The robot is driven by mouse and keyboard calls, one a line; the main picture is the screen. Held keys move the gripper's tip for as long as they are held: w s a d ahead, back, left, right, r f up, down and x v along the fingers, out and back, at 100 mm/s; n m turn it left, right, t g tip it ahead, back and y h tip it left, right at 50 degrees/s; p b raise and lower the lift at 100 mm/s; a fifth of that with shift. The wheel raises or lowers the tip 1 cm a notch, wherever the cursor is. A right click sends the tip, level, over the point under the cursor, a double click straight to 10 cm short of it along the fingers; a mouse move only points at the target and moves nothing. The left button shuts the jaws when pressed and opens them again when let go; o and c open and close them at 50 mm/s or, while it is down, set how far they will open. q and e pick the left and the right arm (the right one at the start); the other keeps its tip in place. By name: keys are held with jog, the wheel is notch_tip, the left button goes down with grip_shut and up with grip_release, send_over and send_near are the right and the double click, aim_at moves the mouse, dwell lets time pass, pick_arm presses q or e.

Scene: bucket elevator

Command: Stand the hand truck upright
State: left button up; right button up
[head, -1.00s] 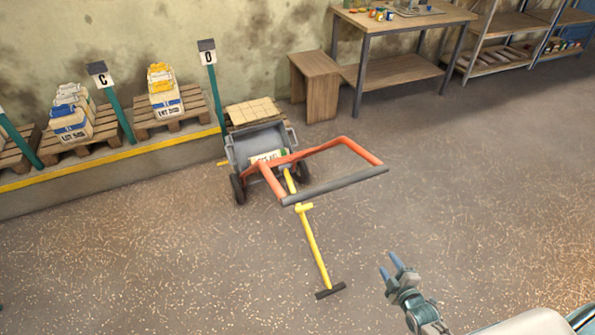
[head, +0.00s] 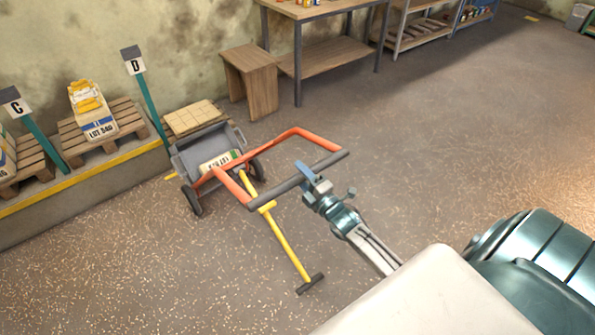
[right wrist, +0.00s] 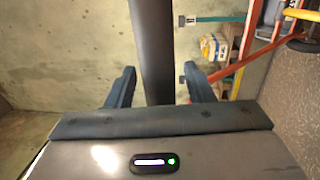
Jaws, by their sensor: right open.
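The hand truck (head: 292,133) leans back, tilted, with its red-orange frame reaching toward me and its dark grip bar (head: 325,165) at the near end. Its grey bed and two wheels are at the far end. A yellow prop with a dark foot (head: 290,250) slants from the frame to the floor. A labelled sack (head: 220,162) lies in the bed. My right gripper (head: 304,173) is open at the grip bar. In the right wrist view, the dark bar (right wrist: 152,40) runs between its two spread fingers (right wrist: 160,88). My left gripper is out of view.
A pallet (head: 195,118) stands just behind the truck. Sacks on pallets (head: 93,108) and signposts C and D (head: 147,95) line the left wall. A wooden stool (head: 250,80) and a workbench (head: 330,60) stand behind. The floor at right is clear.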

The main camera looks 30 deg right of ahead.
jog(key=shift+w+r, duration=0.1)
jog(key=shift+w, duration=0.7)
grip_shut()
jog(key=shift+r, duration=0.1)
